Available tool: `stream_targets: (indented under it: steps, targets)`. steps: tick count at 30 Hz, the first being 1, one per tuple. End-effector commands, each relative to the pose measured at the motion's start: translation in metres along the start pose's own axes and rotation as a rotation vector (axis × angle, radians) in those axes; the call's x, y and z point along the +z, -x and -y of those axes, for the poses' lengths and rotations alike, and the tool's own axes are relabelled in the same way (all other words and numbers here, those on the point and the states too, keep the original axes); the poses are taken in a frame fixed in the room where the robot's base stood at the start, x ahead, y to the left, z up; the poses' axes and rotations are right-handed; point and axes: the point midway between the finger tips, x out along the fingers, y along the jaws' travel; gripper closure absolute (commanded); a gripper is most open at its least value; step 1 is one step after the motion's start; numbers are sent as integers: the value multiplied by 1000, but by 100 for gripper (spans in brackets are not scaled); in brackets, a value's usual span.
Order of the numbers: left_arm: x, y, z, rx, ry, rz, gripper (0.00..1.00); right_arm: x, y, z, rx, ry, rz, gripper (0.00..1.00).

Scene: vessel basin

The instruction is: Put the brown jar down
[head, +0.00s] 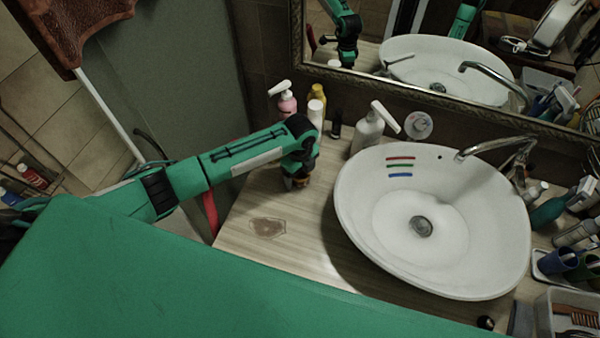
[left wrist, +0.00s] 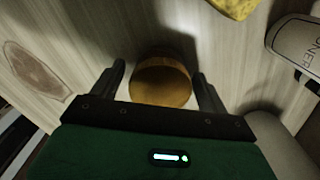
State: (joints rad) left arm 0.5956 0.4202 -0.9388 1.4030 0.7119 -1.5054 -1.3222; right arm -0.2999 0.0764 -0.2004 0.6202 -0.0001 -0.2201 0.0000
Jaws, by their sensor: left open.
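The brown jar (left wrist: 160,82) shows in the left wrist view as a round brown top, standing on the wooden counter (head: 300,245). My left gripper (left wrist: 161,78) is open, with one finger on each side of the jar. Slim gaps seem to show between the fingers and the jar, but I cannot tell if either touches it. In the head view my left gripper (head: 296,181) points down at the counter, left of the basin, and mostly hides the jar. My right gripper is not in view.
The white basin (head: 360,235) stands to the right. A pink pump bottle (head: 287,104), a yellow bottle (head: 318,93) and a white pump bottle (head: 367,133) stand behind my gripper. A brownish patch (head: 268,227) marks the counter in front; the area around it is clear.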

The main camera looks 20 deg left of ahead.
Motion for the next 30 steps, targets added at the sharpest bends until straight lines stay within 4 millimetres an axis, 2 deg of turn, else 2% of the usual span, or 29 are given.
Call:
stream_targets:
  steps: [5, 12, 16, 21, 30]
  targets:
    - [1, 27, 1, -6, -2, 2, 23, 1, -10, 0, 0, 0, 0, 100]
    - [1, 80, 2, -6, -1, 2, 23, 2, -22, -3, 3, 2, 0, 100]
    - [1, 101, 2, -5, 0, 1, 23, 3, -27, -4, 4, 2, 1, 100]
    - [0, 115, 1, -2, 0, 0, 23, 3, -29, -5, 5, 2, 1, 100]
    - [0, 118, 0, -1, 1, 0, 23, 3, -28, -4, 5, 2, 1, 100]
